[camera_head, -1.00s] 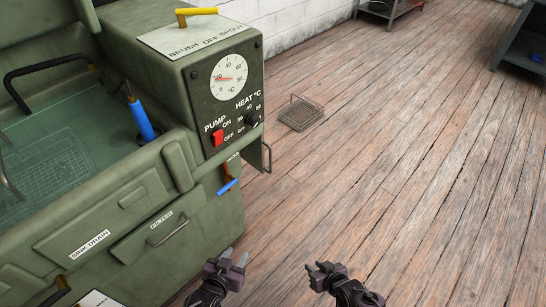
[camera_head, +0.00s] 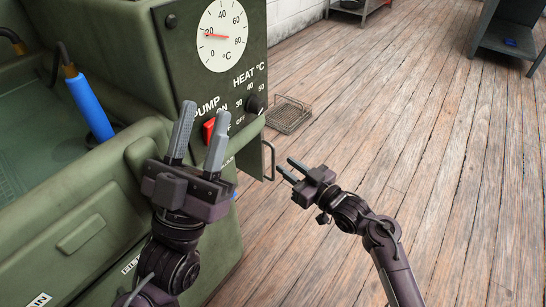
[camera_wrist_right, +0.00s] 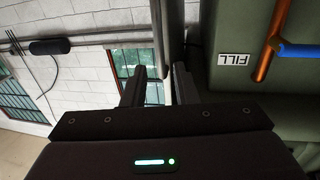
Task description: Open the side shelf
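The green washer (camera_head: 225,100) fills the left of the head view. A thin dark bar handle (camera_head: 269,160) stands out from its right side, likely part of the side shelf; the shelf panel is hidden. My right gripper (camera_head: 286,169) is just right of this handle, its fingers apart and pointing toward it. In the right wrist view, an upright grey bar (camera_wrist_right: 176,35) shows just beyond and between the open fingers; I cannot tell whether they touch it. My left gripper (camera_head: 204,120) is open and empty before the washer's front panel, covering part of the red pump switch.
A wire mesh tray (camera_head: 289,115) lies on the wooden floor beyond the handle. A blue-handled hose (camera_head: 91,108) stands at the sink. Copper pipe with a blue lever (camera_wrist_right: 297,50) is beside the FILL label.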

